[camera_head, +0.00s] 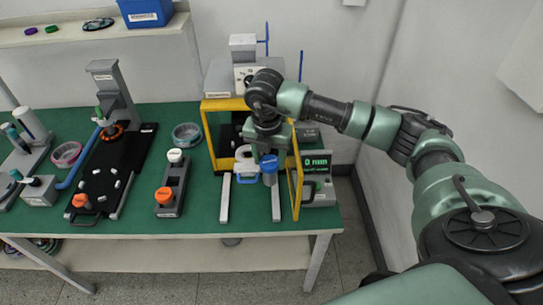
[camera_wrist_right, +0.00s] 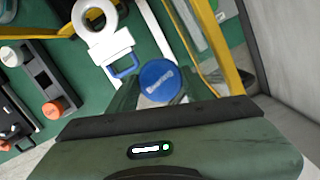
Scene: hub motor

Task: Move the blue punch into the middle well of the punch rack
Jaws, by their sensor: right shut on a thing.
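The blue punch (camera_head: 269,164) shows as a round blue cap in front of the yellow-framed machine; the cap also shows in the right wrist view (camera_wrist_right: 159,80). My right gripper (camera_head: 266,150) is shut on the blue punch, its fingers on either side below the cap. The punch rack (camera_head: 172,189) is a dark block on the green table, left of my right gripper. It holds a white-capped punch (camera_head: 175,155) at the far end and an orange-capped punch (camera_head: 164,195) at the near end. The middle between them shows no cap. My left gripper is not in view.
The machine's yellow frame (camera_head: 210,150) and its open yellow door (camera_head: 295,185) stand close around my right gripper.

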